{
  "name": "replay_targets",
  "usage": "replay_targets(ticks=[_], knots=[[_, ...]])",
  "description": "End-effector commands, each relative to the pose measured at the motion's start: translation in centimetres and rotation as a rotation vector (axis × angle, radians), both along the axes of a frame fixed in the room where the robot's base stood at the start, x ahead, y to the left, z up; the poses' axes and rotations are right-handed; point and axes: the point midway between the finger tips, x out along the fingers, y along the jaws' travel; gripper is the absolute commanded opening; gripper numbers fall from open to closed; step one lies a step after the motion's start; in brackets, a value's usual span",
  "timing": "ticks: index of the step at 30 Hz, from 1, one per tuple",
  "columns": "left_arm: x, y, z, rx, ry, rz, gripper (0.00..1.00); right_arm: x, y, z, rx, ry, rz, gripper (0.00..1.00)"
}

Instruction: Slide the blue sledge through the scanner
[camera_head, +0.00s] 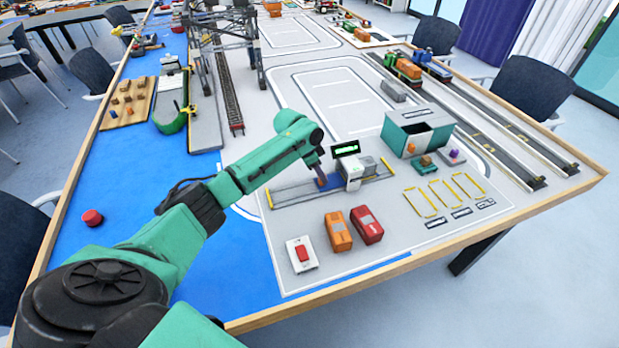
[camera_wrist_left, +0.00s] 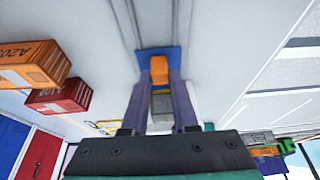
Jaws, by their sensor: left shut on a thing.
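The blue sledge (camera_head: 326,184) sits in the grey track (camera_head: 290,192), just left of the scanner (camera_head: 351,172). The scanner is a white and grey gate with a dark display and green text on top. My left gripper (camera_head: 320,175) is over the sledge. In the left wrist view the purple fingers of my left gripper (camera_wrist_left: 159,78) are shut on an orange block on the blue sledge (camera_wrist_left: 158,51). The fingers and arm partly hide the sledge in the head view. My right gripper is in neither view.
An orange container (camera_head: 338,232), a red container (camera_head: 366,225) and a red push button (camera_head: 302,254) stand in front of the track. A teal open box (camera_head: 415,135) is to the right. Yellow-marked bays (camera_head: 445,195) are empty.

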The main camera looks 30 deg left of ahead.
Motion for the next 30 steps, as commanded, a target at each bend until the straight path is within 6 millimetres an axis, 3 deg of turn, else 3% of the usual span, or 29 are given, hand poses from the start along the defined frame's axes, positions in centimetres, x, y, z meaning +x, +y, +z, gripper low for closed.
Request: replay_targets(ticks=[10, 11, 12, 13, 23, 26, 30], knots=[[-0.1, -0.1, -0.3, 0.002, 0.008, -0.002, 0.0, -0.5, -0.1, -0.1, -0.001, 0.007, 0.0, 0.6], [-0.1, -0.1, -0.3, 0.002, 0.008, -0.001, 0.38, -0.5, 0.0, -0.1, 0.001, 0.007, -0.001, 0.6], [-0.1, -0.1, -0.3, 0.002, 0.008, -0.002, 0.54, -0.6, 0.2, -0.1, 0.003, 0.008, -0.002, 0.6], [-0.1, -0.1, -0.3, 0.002, 0.008, -0.002, 0.57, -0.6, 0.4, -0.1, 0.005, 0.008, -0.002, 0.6], [-0.1, 0.0, 0.0, 0.002, 0.005, -0.001, 0.57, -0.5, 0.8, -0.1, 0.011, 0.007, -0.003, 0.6], [-0.3, 0.3, 1.0, 0.002, 0.004, 0.0, 0.57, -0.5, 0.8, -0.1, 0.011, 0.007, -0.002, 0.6], [-1.2, 1.1, 3.9, 0.002, 0.002, -0.001, 0.57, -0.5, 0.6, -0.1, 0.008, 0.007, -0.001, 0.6]])
